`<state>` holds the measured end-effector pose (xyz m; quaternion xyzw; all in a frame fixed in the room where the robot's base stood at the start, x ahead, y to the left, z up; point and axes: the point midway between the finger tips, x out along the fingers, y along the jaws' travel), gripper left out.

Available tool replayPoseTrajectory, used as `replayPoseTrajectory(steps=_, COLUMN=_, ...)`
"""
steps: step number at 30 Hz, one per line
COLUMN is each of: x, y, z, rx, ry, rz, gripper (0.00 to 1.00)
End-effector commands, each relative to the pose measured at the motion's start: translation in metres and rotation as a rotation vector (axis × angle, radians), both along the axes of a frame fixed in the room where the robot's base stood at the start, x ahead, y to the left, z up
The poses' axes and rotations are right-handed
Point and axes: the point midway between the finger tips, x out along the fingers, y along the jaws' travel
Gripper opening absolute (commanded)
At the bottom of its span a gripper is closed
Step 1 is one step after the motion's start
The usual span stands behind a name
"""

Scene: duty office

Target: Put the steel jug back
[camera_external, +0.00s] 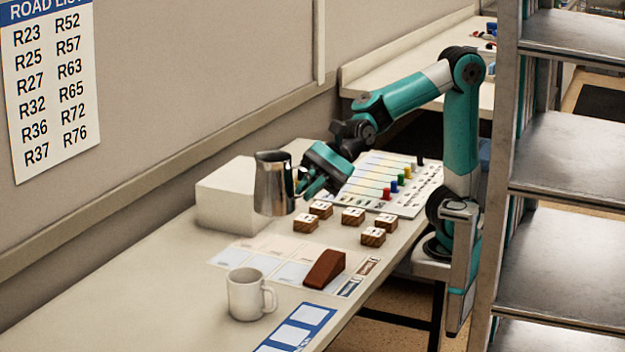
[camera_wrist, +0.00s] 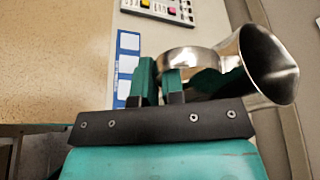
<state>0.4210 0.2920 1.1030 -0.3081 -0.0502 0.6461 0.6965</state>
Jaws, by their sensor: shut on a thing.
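The steel jug (camera_external: 273,184) is a shiny metal pitcher. It looks upright in the external view, in front of the white box, and seems to be held above the table. My gripper (camera_external: 312,182) is at its right side and shut on it, apparently at the handle. In the wrist view the jug (camera_wrist: 262,65) is at the right, its open mouth facing right, with a metal band reaching left to my gripper's fingers (camera_wrist: 160,82). The exact grip contact is partly hidden by the fingers.
A white box (camera_external: 232,200) stands behind the jug. Several wooden blocks (camera_external: 352,216), a brown wedge (camera_external: 324,269), a white mug (camera_external: 247,295) and a board with coloured pegs (camera_external: 425,195) are on the table. Metal shelving (camera_external: 570,150) stands at right. The table's front left is clear.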

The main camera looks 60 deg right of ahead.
Motion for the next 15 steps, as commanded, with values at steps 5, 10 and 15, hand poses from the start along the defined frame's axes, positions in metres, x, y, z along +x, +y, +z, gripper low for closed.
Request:
replayPoseTrajectory(steps=5, x=0.054, y=-0.026, z=0.003, rx=0.000, ry=0.004, rz=-0.079, gripper=0.00)
replayPoseTrajectory(steps=10, x=0.113, y=-0.068, z=0.004, rx=0.003, ry=0.006, rz=-0.172, gripper=0.00)
replayPoseTrajectory(steps=15, x=0.156, y=-0.113, z=0.005, rx=0.006, ry=0.004, rz=-0.253, gripper=0.00)
